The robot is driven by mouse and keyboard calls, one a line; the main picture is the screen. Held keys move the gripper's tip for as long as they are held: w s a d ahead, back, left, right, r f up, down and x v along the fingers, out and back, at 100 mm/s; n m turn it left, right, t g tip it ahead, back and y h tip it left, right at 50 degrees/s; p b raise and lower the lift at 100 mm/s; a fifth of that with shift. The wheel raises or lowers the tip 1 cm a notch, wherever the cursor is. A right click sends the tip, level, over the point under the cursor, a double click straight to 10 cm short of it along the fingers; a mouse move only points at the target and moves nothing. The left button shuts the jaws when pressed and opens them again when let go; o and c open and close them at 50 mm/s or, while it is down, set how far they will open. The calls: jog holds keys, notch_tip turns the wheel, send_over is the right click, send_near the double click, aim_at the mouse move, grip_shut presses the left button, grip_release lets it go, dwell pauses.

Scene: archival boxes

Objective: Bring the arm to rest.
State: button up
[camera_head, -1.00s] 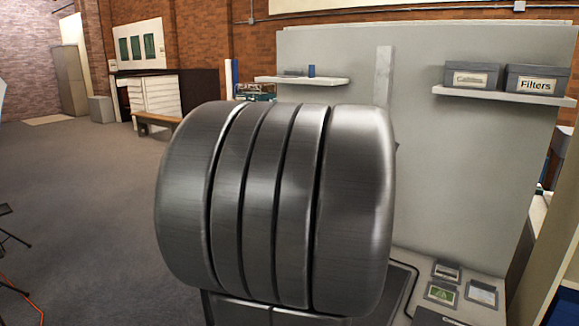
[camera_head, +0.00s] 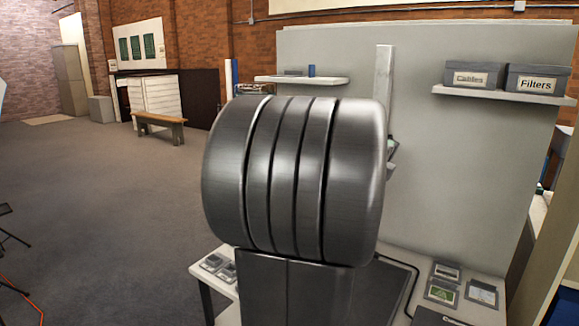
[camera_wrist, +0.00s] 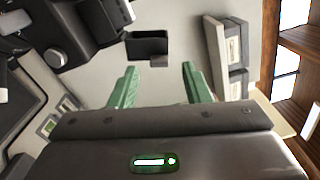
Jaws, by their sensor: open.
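My gripper (camera_wrist: 159,68) shows in the wrist view with two green fingers standing apart and nothing between them. In the head view my large grey metal arm link fills the middle and hides most of what lies behind it, including nearly all of the gripper. Two grey archival boxes stand side by side on a wall shelf (camera_head: 500,96) at the right: the Cables box (camera_head: 472,75) and the Filters box (camera_head: 537,81). My gripper is clear of both.
A white table with small cards (camera_head: 445,272) lies below the grey panel (camera_head: 450,180). A second shelf (camera_head: 300,80) holds a small blue item. A wooden bench (camera_head: 160,126) stands at the back left. The floor at left is open. A dark open bin (camera_wrist: 148,45) shows in the wrist view.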

jog(key=w+a+n+p, duration=0.2)
jog(key=n+p, duration=0.3)
jog(key=n, duration=0.4)
jog(key=w+a+n+p, duration=0.2)
jog(key=w+n+p, duration=0.3)
jog(key=n, duration=0.5)
jog(key=shift+a+f+p, duration=0.4)
jog(key=shift+a+f, duration=0.1)
jog(key=shift+a, duration=0.05)
